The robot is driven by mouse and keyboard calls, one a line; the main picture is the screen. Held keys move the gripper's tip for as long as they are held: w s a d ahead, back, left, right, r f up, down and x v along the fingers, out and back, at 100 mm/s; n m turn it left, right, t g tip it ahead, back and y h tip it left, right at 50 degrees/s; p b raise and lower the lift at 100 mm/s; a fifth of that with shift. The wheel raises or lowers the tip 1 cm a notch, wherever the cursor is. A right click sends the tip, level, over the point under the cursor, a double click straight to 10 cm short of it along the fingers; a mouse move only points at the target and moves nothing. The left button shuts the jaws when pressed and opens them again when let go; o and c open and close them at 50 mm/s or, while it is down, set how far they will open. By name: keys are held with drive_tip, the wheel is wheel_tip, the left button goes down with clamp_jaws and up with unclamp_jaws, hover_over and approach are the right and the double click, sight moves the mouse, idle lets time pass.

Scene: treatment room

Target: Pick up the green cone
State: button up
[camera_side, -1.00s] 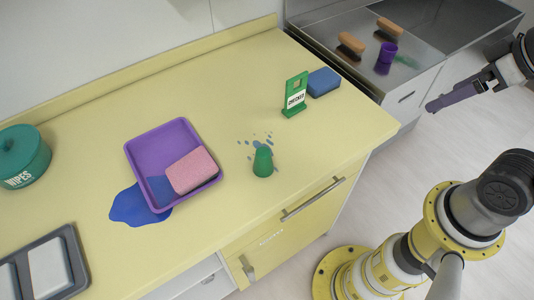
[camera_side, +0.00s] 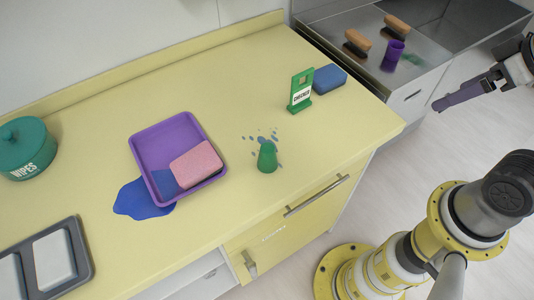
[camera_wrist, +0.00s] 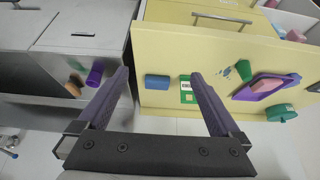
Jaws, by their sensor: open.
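The green cone (camera_side: 267,157) stands upright near the front edge of the yellow counter, among blue-grey splash marks. In the wrist view the cone (camera_wrist: 243,69) shows to the right of the right finger. My gripper (camera_side: 442,105) is at the far right of the side view, off the counter and well away from the cone. In the wrist view my gripper (camera_wrist: 159,74) has its two fingers wide apart with nothing held between them.
A purple tray (camera_side: 140,158) with a pink block (camera_side: 196,167) lies left of the cone, over a blue spill (camera_side: 140,203). A green sign (camera_side: 300,91) and blue sponge (camera_side: 330,78) stand behind it. A teal wipes tub (camera_side: 25,148) is far left. A sink (camera_side: 430,75) adjoins the counter.

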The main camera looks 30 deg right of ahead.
drive_tip(key=c, duration=0.3)
drive_tip(key=w+a+r+n, duration=0.2)
drive_tip(key=w+r+n, duration=0.3)
drive_tip(key=r, duration=0.1)
drive_tip(key=n+g, duration=0.6)
drive_tip(key=n, duration=0.5)
hover_over(268, 148)
wheel_tip(268, 148, down, 9)
wheel_tip(268, 148, down, 13)
drive_tip(key=shift+r, duration=0.1)
